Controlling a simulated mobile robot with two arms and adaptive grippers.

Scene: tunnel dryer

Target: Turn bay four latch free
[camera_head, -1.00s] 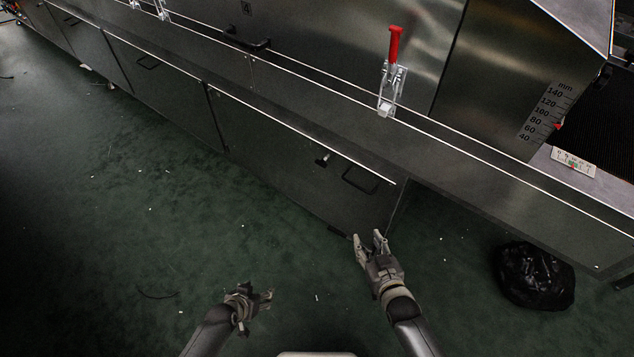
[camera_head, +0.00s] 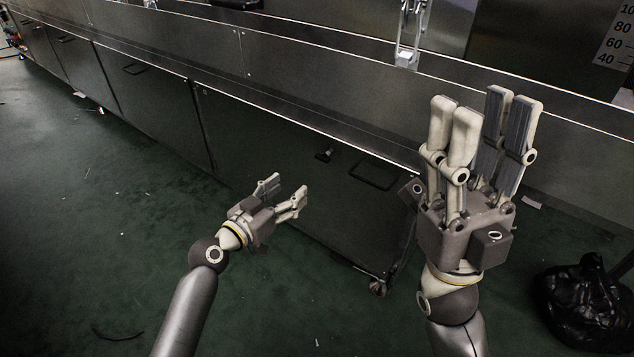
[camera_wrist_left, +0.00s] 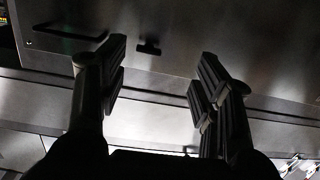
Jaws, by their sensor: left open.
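A small black T-shaped latch (camera_head: 325,155) sits on the dark lower door panel (camera_head: 290,190), left of a black loop handle (camera_head: 374,171). I cannot read any bay number. My left gripper (camera_head: 288,188) is open and empty in front of the panel, below and left of the latch, not touching it. In the left wrist view the latch (camera_wrist_left: 149,48) shows between the open fingers (camera_wrist_left: 162,55), beyond their tips, and the loop handle (camera_wrist_left: 68,34) is at upper left. My right gripper (camera_head: 482,105) is open and empty, raised large in front of the machine ledge.
A metal clamp (camera_head: 408,45) stands on the ledge, cut off at the top edge. A black bag (camera_head: 585,300) lies on the floor at lower right. More door panels (camera_head: 150,100) run off to the left. The green floor at left is mostly clear.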

